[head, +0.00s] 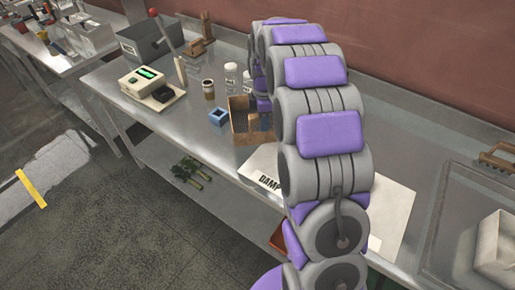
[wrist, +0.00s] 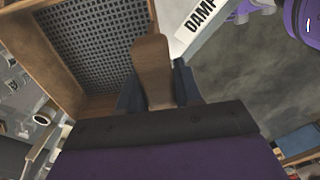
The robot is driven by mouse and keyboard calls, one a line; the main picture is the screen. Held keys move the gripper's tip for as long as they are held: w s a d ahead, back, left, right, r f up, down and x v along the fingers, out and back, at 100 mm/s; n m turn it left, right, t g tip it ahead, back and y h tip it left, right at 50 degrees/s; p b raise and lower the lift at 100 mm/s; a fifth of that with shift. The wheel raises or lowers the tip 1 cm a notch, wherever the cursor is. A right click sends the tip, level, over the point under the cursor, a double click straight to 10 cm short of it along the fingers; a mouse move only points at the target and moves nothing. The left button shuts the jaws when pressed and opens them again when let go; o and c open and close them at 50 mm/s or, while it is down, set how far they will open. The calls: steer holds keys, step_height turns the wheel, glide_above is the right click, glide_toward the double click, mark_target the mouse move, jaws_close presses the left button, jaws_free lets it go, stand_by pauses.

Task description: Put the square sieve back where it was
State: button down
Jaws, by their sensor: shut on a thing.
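The square sieve has a wooden frame and a dark mesh. It fills the upper left of the wrist view (wrist: 85,45), and its wooden handle (wrist: 152,60) points toward me. My gripper (wrist: 156,90) is shut on that handle, one dark finger on each side. In the head view the sieve's wooden frame (head: 239,122) shows just left of my arm, over the steel bench (head: 215,145). My arm hides its right part and most of the gripper. I cannot tell whether the sieve touches the bench.
Left of the sieve are a blue square container (head: 219,117), a brown jar (head: 208,89), white jars (head: 231,76) and a scale (head: 151,88) with a green display. A white board marked "DAMP" (head: 395,205) lies to the right. A grey bin (head: 150,42) stands behind the scale.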

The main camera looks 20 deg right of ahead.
mark_target(264, 143)
steer(key=f, duration=0.2)
steer(key=f+b, duration=0.1)
steer(key=f, duration=0.3)
steer(key=shift+d+f, duration=0.3)
steer(key=shift+a+f+b, duration=0.15)
steer(key=shift+f+b, duration=0.45)
steer(key=shift+f, duration=1.65)
steer(key=c, duration=0.8)
jaws_free()
steer(key=shift+o, duration=0.2)
